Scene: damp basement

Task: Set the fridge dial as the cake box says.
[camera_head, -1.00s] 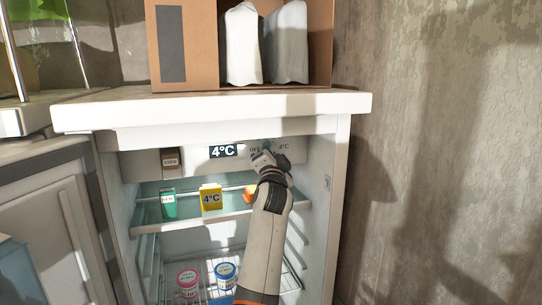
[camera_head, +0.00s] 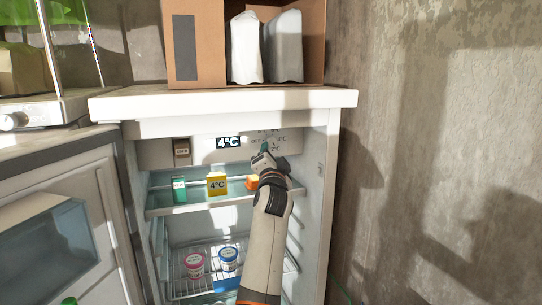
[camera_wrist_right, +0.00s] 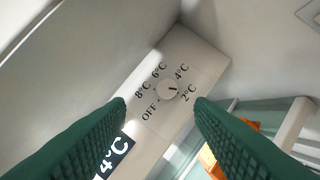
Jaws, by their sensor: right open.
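The fridge dial (camera_wrist_right: 167,90) is a small round pale knob on the inside panel, ringed by OFF, 8°C, 6°C, 4°C and 2°C. Its small dark mark is on the right side, towards 4°C and 2°C; I cannot tell exactly which. A yellow box (camera_head: 217,184) marked 4°C stands on the upper shelf; I cannot tell whether it is the cake box. My right gripper (camera_head: 264,152) is open and empty below the dial. In the right wrist view, its green fingers (camera_wrist_right: 160,128) are apart, with the dial beyond them, untouched. My left gripper is out of view.
A black 4°C label (camera_head: 228,142) is on the panel left of the dial. A teal box (camera_head: 179,189) and an orange item (camera_head: 253,182) share the glass shelf (camera_head: 200,205). Tubs (camera_head: 228,258) stand below. A cardboard box (camera_head: 196,45) sits on the fridge top.

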